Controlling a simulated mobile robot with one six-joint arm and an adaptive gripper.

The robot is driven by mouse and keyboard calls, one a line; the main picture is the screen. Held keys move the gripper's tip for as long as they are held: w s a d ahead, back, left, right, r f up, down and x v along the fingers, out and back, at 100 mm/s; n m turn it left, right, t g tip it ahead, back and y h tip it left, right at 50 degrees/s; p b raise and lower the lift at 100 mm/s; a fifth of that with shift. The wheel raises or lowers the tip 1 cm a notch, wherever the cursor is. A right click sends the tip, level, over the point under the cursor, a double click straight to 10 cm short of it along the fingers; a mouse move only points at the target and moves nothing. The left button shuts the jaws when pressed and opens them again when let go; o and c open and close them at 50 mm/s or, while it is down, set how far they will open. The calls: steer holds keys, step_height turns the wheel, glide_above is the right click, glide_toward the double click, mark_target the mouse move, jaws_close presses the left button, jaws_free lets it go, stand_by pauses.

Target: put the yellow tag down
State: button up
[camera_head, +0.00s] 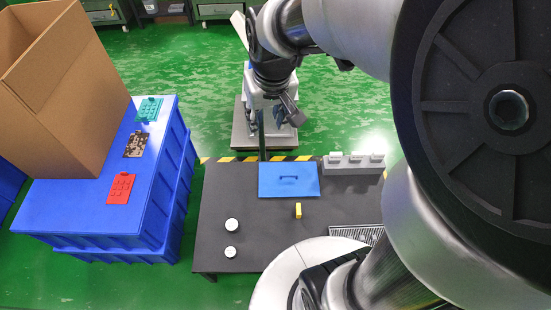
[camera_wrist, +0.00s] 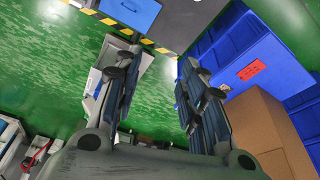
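A small yellow piece (camera_head: 298,210), the only loose yellow thing in view, stands on the dark table (camera_head: 225,190), just in front of the blue plate (camera_head: 289,179). It is too small to tell for certain that it is the yellow tag. My gripper (camera_wrist: 158,60) is open, with a wide gap and nothing between its fingers in the wrist view. In the head view my gripper (camera_head: 272,118) is beyond the table's far edge, apart from the yellow piece. The yellow piece does not show in the wrist view.
A grey block (camera_head: 353,164) and two white round items (camera_head: 231,225) are on the table. A blue crate stack (camera_head: 75,216) at left bears a cardboard box (camera_head: 62,95) and red (camera_head: 120,188), patterned (camera_head: 136,144) and teal (camera_head: 149,109) pieces. The table's middle is mostly clear.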

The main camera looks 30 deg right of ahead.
steer(key=s+a+r, duration=0.2)
steer(key=s, duration=0.6)
steer(key=s+a+r+n+t, duration=0.1)
steer(key=s+a+r, duration=0.2)
steer(key=s, duration=0.5)
steer(key=shift+s+a+n, duration=0.2)
steer(key=shift+s+n, duration=0.1)
steer(key=shift+s, duration=0.1)
steer(key=shift+f, duration=0.1)
